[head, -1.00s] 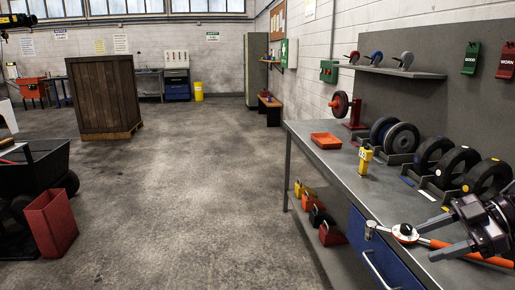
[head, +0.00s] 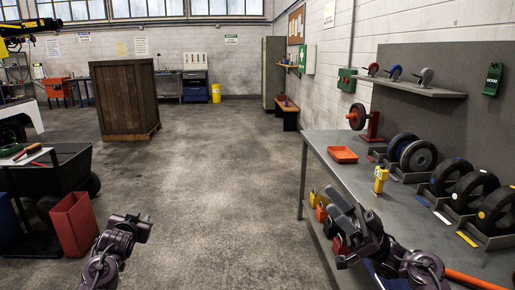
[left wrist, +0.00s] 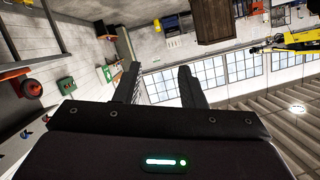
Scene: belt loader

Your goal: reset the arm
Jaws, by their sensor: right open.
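My right gripper (head: 345,212) is in the head view at the near left edge of the workbench (head: 350,165), its fingers angled up and left. It is open, and nothing shows in it. My left arm rises at the bottom left of the head view, above the floor and apart from the bench; its fingers are hard to make out there. In the left wrist view the left gripper (left wrist: 158,85) has its two fingers apart, with only far windows and wall between them. An orange-handled tool (head: 473,280) lies on the bench, partly hidden behind my right arm.
The bench holds a red tray (head: 343,155), a yellow device (head: 380,180) and several wheels in holders (head: 495,238). At left stand a black cart (head: 65,175) and a red bin (head: 74,222). A wooden crate (head: 125,97) stands farther back. The middle floor is clear.

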